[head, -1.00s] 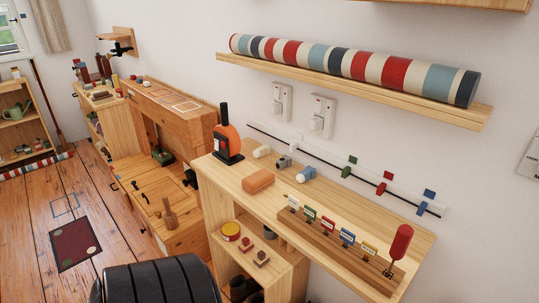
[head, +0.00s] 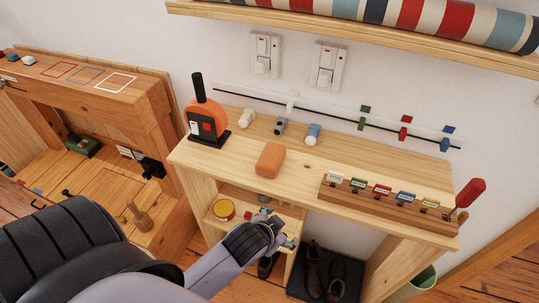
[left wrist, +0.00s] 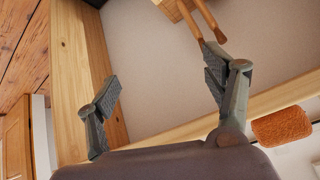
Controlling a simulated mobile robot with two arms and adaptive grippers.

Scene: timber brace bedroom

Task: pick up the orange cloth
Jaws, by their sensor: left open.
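The orange cloth (head: 270,159) is a small folded block lying on the wooden shelf top, near its front edge. It also shows in the left wrist view (left wrist: 282,126) at the right edge, outside my fingers. My left gripper (head: 277,226) is in front of the shelf, below the cloth in the picture and apart from it. In the left wrist view my left gripper (left wrist: 160,82) has its two fingers spread with nothing between them. My right gripper is in neither view.
On the shelf top (head: 370,170) stand an orange and black device (head: 206,120) left of the cloth, small blocks behind it and a rack of labelled tags (head: 382,190) to the right. A yellow tin (head: 223,209) sits on a lower shelf. Shoes (head: 325,272) stand below.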

